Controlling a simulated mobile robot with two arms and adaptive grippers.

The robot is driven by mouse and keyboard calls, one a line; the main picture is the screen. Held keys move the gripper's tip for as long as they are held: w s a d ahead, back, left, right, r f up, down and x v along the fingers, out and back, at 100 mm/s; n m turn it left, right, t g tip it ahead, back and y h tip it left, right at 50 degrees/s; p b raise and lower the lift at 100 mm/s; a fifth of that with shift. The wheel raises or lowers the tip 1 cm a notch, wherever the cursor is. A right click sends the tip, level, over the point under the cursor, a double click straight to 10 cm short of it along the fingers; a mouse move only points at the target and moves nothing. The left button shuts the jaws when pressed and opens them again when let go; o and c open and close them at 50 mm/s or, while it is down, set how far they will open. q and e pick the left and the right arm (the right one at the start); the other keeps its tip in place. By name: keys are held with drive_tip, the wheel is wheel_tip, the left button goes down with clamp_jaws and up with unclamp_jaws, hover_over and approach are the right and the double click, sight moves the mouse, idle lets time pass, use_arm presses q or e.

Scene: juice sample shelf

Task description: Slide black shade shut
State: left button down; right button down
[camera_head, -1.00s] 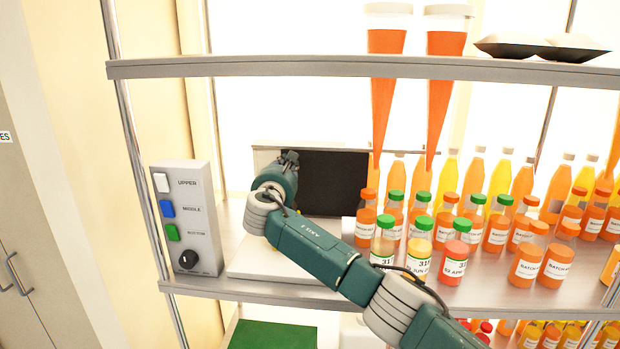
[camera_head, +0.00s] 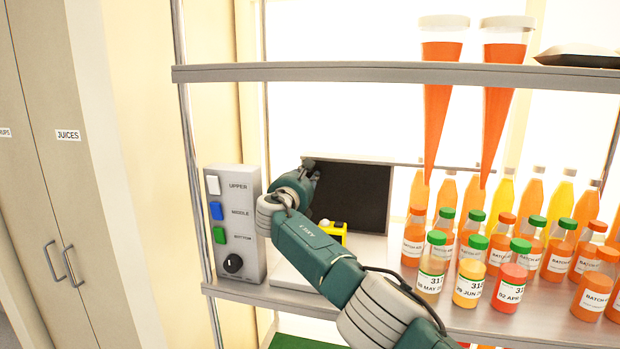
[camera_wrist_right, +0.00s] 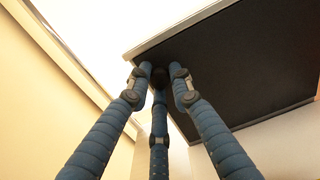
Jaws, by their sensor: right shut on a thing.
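The black shade (camera_head: 362,198) is a dark rectangular panel hanging from a thin rail at the back of the middle shelf, in front of the bright backlight. My right gripper (camera_head: 309,166) is at the shade's upper left edge. In the right wrist view its three blue fingers (camera_wrist_right: 158,76) are closed together at the shade's corner, and the shade (camera_wrist_right: 235,70) spreads to the right. Bright backlight shows left of the shade there. The exact grip point is partly hidden by the fingers. My left gripper is not in view.
A grey switch box (camera_head: 233,222) stands left of my right arm. A yellow object (camera_head: 332,233) sits below the shade, partly behind the arm. Several juice bottles (camera_head: 468,277) crowd the shelf to the right. Orange cones (camera_head: 437,100) hang from the upper shelf (camera_head: 420,72).

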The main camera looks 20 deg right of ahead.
drive_tip(key=shift+a+r, duration=0.25)
drive_tip(key=shift+r, duration=0.3)
drive_tip(key=c, duration=1.8)
unclamp_jaws()
drive_tip(key=shift+c, duration=0.2)
drive_tip(key=o, duration=0.3)
drive_tip(key=shift+w+f, duration=0.1)
wheel_tip(320, 180, up, 10)
drive_tip(key=shift+a+f, duration=0.15)
